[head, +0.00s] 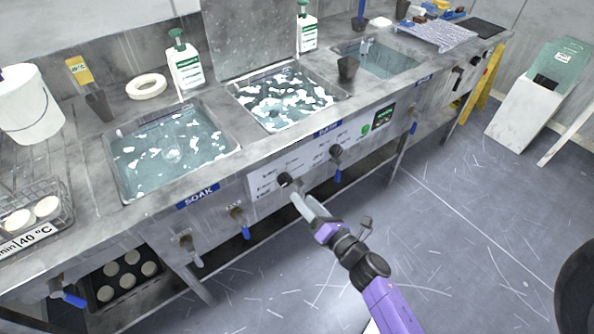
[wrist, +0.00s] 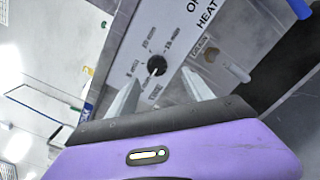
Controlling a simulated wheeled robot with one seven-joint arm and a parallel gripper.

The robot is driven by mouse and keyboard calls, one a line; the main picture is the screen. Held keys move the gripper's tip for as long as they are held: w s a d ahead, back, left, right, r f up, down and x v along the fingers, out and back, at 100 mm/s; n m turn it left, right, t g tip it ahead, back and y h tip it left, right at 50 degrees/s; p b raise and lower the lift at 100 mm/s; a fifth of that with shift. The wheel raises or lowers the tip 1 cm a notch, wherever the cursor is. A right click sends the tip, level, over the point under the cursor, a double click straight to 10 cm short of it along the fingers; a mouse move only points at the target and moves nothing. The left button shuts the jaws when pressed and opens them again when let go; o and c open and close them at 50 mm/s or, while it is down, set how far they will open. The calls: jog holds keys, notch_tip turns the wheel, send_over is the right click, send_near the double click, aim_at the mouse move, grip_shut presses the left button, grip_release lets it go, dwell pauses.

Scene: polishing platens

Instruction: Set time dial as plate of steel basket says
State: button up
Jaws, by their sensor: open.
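The steel basket (head: 62,190) stands at the left edge with pale round discs in it. Its white plate (head: 27,241) reads "min | 40 °C"; the minutes figure is cut off. On the sink's front panel are a black dial (head: 284,180) and another black dial (head: 336,151) to its right; their labels are too small to tell which is time. My gripper (head: 299,197) is at the left dial. In the wrist view, a black dial (wrist: 156,66) with a pale pointer shows just beyond my open fingers (wrist: 160,92), ringed by small unreadable marks. Contact is not clear.
Taps with blue levers (head: 246,232) stick out below the panel. The soak basin (head: 170,150) and a second basin (head: 282,97) hold foamy water. A tray of discs (head: 125,275) sits on the lower shelf. The floor in front is mostly clear.

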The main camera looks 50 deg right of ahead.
aim_at(288, 183)
jog(key=shift+n, duration=0.8)
jog(key=shift+a+x, duration=0.1)
jog(key=shift+x, duration=1.85)
jog(key=shift+a+x, duration=0.15)
jog(key=shift+x, duration=1.8)
jog(key=shift+r, duration=0.15)
grip_shut()
